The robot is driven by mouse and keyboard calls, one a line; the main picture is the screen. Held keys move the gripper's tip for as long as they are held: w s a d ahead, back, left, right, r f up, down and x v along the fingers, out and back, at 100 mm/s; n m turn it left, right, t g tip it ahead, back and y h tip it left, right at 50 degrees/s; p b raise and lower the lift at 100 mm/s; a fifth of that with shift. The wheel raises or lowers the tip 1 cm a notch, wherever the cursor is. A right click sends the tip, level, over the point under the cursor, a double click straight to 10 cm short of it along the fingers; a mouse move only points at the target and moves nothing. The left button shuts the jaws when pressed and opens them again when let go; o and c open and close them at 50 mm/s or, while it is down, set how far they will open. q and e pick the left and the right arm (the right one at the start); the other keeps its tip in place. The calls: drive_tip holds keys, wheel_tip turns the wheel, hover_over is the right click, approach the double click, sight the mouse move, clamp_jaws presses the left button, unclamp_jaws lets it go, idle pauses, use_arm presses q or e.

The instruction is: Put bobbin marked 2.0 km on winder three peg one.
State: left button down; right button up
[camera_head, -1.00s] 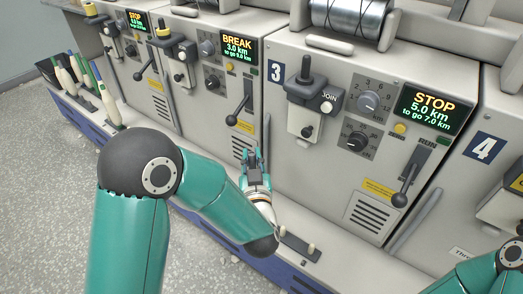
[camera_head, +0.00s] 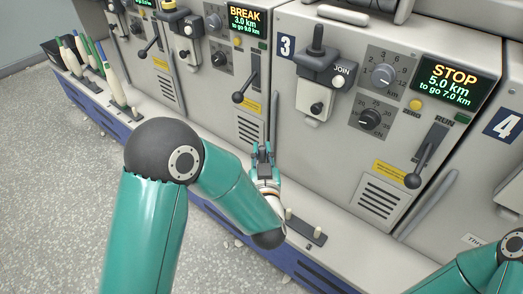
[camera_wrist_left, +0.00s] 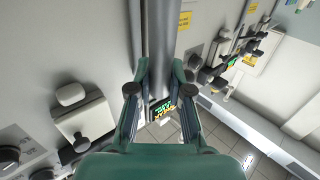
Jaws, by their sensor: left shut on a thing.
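Several bobbins with white, green and blue parts (camera_head: 106,85) stand at the far left on the ledge. Their markings are too small to read, so I cannot tell which is 2.0 km. Winder three carries the label 3 (camera_head: 287,46). Two pale pegs, one nearer the gripper (camera_head: 289,214) and one farther right (camera_head: 317,233), stand bare on a dark plate before it. My left gripper (camera_head: 263,150) is low at winder three's left edge. The left wrist view shows its fingers (camera_wrist_left: 161,75) around a grey upright bar (camera_wrist_left: 161,35); no bobbin shows there. My right gripper is out of view.
Winder three's display (camera_head: 450,84) reads STOP, 5.0 km, to go 7.0 km. The neighbouring display (camera_head: 245,22) reads BREAK. Levers and knobs project from the fronts. A grey bar (camera_head: 428,205) stands between winders three and four. The floor at left is clear.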

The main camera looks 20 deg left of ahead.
use_arm(q)
drive_tip(key=shift+b, duration=0.5)
idle(1.1)
drive_tip(key=shift+f+b, duration=0.5)
drive_tip(key=c, duration=1.4)
unclamp_jaws()
drive_tip(key=shift+o, duration=0.2)
drive_tip(key=shift+s, duration=0.1)
drive_tip(key=shift+b+v, duration=0.75)
drive_tip(key=shift+v, duration=1.85)
drive_tip(key=shift+b+v, duration=0.6)
drive_tip(key=shift+v, duration=2.25)
drive_tip(key=shift+a, duration=0.1)
